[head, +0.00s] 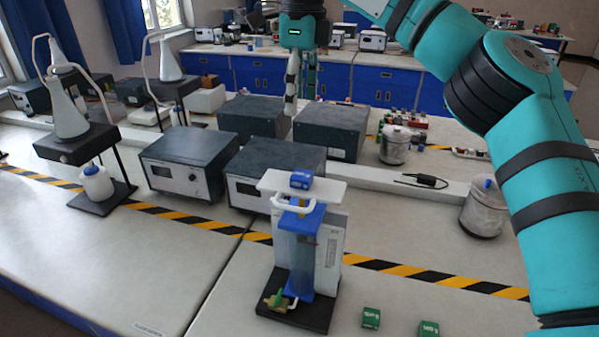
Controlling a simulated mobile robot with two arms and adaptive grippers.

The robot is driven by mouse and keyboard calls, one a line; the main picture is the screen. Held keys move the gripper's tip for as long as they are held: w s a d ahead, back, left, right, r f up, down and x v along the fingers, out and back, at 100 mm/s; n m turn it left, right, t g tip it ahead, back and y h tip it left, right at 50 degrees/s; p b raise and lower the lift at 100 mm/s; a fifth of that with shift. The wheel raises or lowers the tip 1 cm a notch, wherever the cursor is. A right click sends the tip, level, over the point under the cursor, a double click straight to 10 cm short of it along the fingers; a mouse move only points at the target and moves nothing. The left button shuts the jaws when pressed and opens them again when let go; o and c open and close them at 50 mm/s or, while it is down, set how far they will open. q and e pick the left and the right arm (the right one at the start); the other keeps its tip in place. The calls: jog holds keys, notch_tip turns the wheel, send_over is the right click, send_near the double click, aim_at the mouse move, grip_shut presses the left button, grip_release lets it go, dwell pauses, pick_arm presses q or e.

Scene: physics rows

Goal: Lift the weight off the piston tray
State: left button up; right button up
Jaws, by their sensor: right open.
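The weight is a small blue block (301,180) resting on the white piston tray (330,190). The tray tops an upright apparatus with a clear-and-blue cylinder (297,240), a white scale panel and a black base (312,316). A white loop handle shows below the tray's front. My right gripper (301,102) points down at the top middle. It is open and appears empty, above the weight in the picture and clear of it. Its exact depth is hard to judge. My left gripper is not in view.
Two green blocks (371,317) (429,328) lie right of the base. Dark instrument boxes (185,160) (332,125) stand behind the apparatus. The front-left bench is clear.

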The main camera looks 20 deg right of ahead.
jog(key=s+d, duration=0.1)
send_over(302, 174)
jog(key=shift+h, duration=0.3)
jog(key=f, duration=0.9)
jog(key=shift+s+d+f, duration=0.1)
jog(key=shift+d+f, duration=0.2)
jog(key=shift+d, duration=0.05)
jog(key=shift+s+a+f, duration=0.1)
jog(key=shift+f, duration=0.45)
jog(key=shift+f+p, duration=0.25)
jog(key=shift+p, duration=0.2)
jog(key=f, duration=0.1)
jog(key=f+p, duration=0.2)
jog(key=shift+a+f, duration=0.3)
jog(key=shift+f, duration=0.6)
jog(key=shift+w+r, duration=0.1)
jog(key=shift+w, duration=0.1)
grip_shut()
